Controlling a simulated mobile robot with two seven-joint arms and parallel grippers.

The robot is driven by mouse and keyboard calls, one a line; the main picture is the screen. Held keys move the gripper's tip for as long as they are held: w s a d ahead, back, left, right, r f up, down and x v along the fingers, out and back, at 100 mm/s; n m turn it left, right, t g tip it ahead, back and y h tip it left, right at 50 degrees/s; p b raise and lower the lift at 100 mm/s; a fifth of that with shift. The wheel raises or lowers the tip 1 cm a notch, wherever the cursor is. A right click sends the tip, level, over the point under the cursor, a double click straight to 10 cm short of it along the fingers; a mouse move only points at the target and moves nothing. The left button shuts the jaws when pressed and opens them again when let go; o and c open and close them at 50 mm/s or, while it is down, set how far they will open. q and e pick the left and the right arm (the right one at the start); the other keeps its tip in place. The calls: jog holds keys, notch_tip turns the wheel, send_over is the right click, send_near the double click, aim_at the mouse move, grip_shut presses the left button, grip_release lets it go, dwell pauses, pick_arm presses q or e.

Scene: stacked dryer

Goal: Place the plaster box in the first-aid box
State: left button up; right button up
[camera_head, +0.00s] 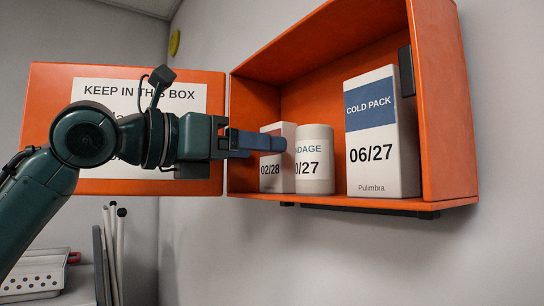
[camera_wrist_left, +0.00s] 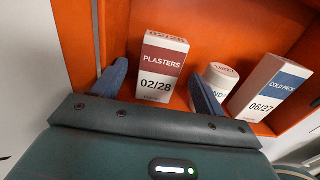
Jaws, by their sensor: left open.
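The plaster box (camera_head: 270,171), white with a dark red band and "02/28", stands upright inside the orange first-aid box (camera_head: 448,100) on its floor, at the left. Its front also shows in the left wrist view (camera_wrist_left: 158,68). My left gripper (camera_head: 280,144) reaches in from the left and hides part of the plaster box in the head view. In the left wrist view my left gripper (camera_wrist_left: 158,90) is open, with one finger to each side of the plaster box. Whether the fingers touch it I cannot tell. My right gripper is not in view.
Right of the plaster box stand a white bandage tub (camera_head: 316,172) and a tall cold pack box (camera_head: 382,135). The open orange door (camera_head: 45,95) with a paper sign (camera_head: 190,97) is behind my left arm. A white perforated tray (camera_head: 35,275) is at lower left.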

pick_arm(q)
jog(key=b+v, duration=0.1)
jog(key=v, duration=0.6)
jog(key=shift+s, duration=0.1)
